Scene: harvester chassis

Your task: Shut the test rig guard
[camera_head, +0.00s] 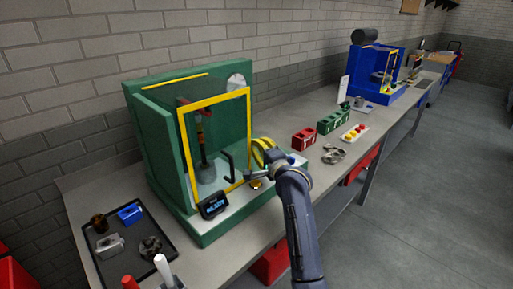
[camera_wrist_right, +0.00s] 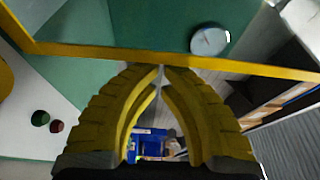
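The green test rig (camera_head: 155,140) stands on the bench at centre left. Its guard (camera_head: 215,100) is a clear panel in a yellow frame with a black handle (camera_head: 231,168) low on its right side; I cannot tell whether it is fully closed. My right gripper (camera_head: 263,150) is beside the frame's right edge. In the right wrist view, the yellow fingers (camera_wrist_right: 162,68) meet at their tips with nothing seen between them, just below a yellow frame bar (camera_wrist_right: 110,52) in the picture. I cannot tell if they touch it. My left gripper is out of view.
A small display (camera_head: 214,205) sits on the rig's front base. A black tray (camera_head: 125,255) with parts lies at left. Red (camera_head: 303,139) and green blocks (camera_head: 333,119) and a metal part (camera_head: 333,154) stand right of the rig. A blue rig (camera_head: 375,75) is farther back.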

